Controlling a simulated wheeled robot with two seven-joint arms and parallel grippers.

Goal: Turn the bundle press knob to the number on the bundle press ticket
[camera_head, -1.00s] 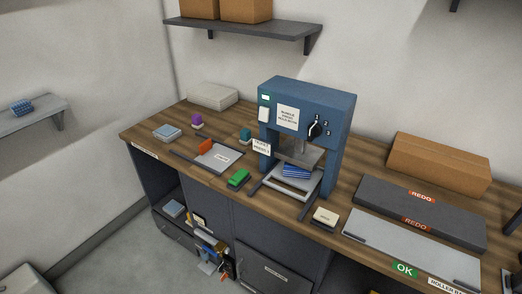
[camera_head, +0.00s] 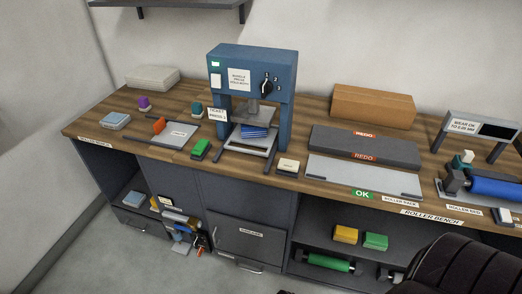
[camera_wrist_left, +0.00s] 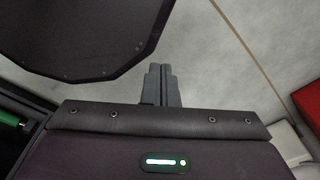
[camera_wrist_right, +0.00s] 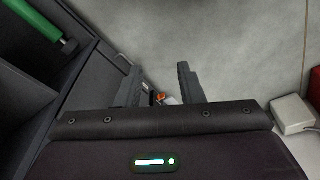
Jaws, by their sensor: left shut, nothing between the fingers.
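The blue bundle press (camera_head: 251,58) stands on the wooden bench in the head view. Its black knob (camera_head: 266,87) is on the right of the front face, with small numbers around it. I cannot tell which number the knob points to. A white ticket (camera_head: 217,114) with small print stands at the press's left foot; its number is too small to read surely. My left gripper (camera_wrist_left: 158,72) is shut and empty in the left wrist view. My right gripper (camera_wrist_right: 157,82) is open and empty above the floor in the right wrist view. Neither gripper shows in the head view.
A blue stack (camera_head: 254,131) lies under the press. Grey REDO trays (camera_head: 365,148) and a cardboard box (camera_head: 373,106) are at right. A shelf (camera_head: 180,3) hangs above.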

